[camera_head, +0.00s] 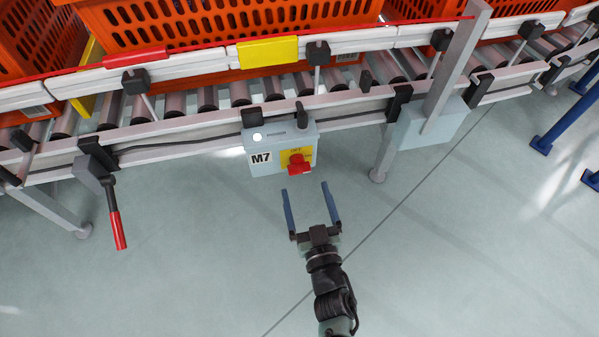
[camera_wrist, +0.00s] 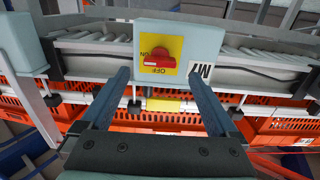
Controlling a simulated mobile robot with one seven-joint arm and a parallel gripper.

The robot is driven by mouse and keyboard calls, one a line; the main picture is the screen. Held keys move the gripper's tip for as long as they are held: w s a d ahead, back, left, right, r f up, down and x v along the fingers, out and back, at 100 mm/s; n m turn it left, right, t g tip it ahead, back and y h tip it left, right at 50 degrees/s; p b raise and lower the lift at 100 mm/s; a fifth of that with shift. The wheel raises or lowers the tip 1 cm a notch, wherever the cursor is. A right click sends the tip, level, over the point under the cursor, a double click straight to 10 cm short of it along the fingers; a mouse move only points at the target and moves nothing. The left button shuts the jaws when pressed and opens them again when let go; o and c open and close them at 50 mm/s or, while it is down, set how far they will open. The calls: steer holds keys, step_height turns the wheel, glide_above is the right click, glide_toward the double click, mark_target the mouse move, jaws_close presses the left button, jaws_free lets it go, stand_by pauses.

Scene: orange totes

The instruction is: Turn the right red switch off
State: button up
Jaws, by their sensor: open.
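The red switch (camera_head: 298,165) is a rotary knob on a yellow plate on the front of a pale grey box marked M7 (camera_head: 262,159), fixed to the conveyor. In the wrist view the red switch (camera_wrist: 153,60) appears upside down, with OFF and ON lettering on its yellow plate. Its red handle lies roughly sideways in that view. My gripper (camera_head: 306,187) is open and empty, with two blue fingers just in front of and below the box. The fingers (camera_wrist: 160,77) flank the switch in the wrist view and seem apart from it.
A roller conveyor (camera_head: 180,132) runs across the scene and carries orange totes (camera_head: 220,22). A red-handled lever (camera_head: 115,216) hangs at the left. A grey support post (camera_head: 455,70) with a box stands to the right. The floor (camera_head: 200,260) in front is clear.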

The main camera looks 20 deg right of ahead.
mark_target(299, 168)
steer(key=w, duration=0.2)
steer(key=w+b, duration=0.1)
steer(key=w, duration=0.1)
steer(key=w+d+b, duration=0.1)
steer(key=w, duration=0.2)
steer(key=shift+w+d, duration=0.1)
steer(key=c, duration=1.4)
